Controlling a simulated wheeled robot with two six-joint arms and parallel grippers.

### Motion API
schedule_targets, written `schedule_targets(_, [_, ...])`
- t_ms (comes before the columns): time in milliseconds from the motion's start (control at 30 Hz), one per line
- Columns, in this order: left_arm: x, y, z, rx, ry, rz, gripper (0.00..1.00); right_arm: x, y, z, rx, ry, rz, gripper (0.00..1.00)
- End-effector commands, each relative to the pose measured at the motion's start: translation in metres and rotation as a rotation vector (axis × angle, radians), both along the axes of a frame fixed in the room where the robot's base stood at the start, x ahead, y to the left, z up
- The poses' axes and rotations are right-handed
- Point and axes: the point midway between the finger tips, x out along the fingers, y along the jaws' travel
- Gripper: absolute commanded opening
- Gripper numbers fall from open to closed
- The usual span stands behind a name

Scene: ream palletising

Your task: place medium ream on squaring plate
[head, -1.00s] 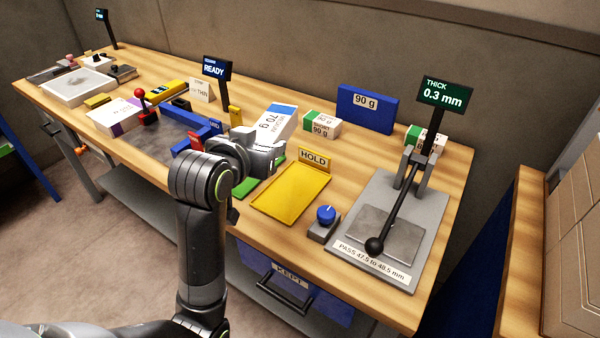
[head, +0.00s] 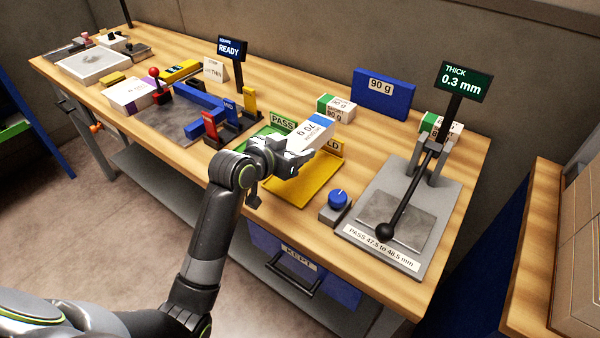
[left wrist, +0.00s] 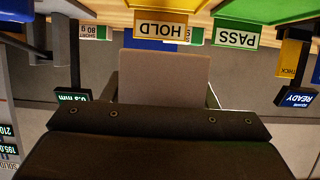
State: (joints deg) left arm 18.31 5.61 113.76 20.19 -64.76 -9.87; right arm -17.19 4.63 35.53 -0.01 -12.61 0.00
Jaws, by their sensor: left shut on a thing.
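The medium ream (head: 309,134), white with a blue band and "70 g" on it, is held in my left gripper (head: 290,160) above the bench, in front of the HOLD sign. My left gripper is shut on its near end. In the left wrist view a plain pale face, apparently the ream (left wrist: 165,78), stands beyond the dark gripper body; the fingertips are hidden. The squaring plate (head: 182,130) is the grey plate to the left, with blue fences and red and yellow blocks; its bare front part shows. My right gripper is not in view.
A yellow HOLD tray (head: 312,187) lies below the ream, with a green PASS tray (head: 262,146) beside it. A blue knob (head: 338,199) and the thickness press (head: 392,215) are to the right. A white-purple ream (head: 135,95) and red-knobbed lever (head: 157,84) stand by the plate.

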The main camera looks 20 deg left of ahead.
Motion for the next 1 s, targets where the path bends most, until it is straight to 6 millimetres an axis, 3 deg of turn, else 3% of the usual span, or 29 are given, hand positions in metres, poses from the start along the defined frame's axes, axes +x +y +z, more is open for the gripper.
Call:
schedule_targets(100, [0.000, -0.001, -0.019, -0.004, 0.001, 0.001, 0.18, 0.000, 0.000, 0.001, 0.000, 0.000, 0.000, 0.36])
schedule_targets(533, [0.000, -0.001, -0.069, -0.003, 0.000, 0.000, 0.18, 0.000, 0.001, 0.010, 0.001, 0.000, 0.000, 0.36])
schedule_targets(1000, [0.000, 0.000, -0.079, -0.002, -0.005, 0.001, 0.18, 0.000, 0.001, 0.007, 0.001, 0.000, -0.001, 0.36])
